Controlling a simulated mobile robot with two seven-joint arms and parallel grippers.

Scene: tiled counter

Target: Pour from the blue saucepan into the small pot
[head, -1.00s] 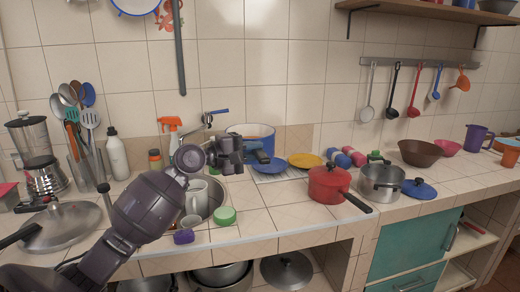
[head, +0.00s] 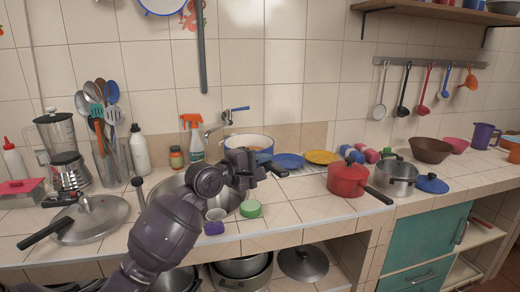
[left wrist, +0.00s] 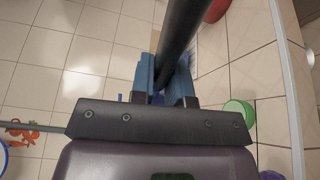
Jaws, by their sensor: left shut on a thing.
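In the left wrist view the dark handle (left wrist: 184,38) runs up from between the blue fingers (left wrist: 163,80); the pan's body cannot be made out there. The small pot (head: 398,181) appears to be the open steel one standing upright on the right of the counter, well apart from the saucepan. My right gripper is out of view.
A red lidded pot (head: 346,181) with a long black handle stands between the saucepan and the steel pot. A blue lid (head: 432,184) lies right of the steel pot. Blue (head: 288,161) and yellow (head: 322,157) plates lie behind. A green item (head: 250,209) sits near the front edge.

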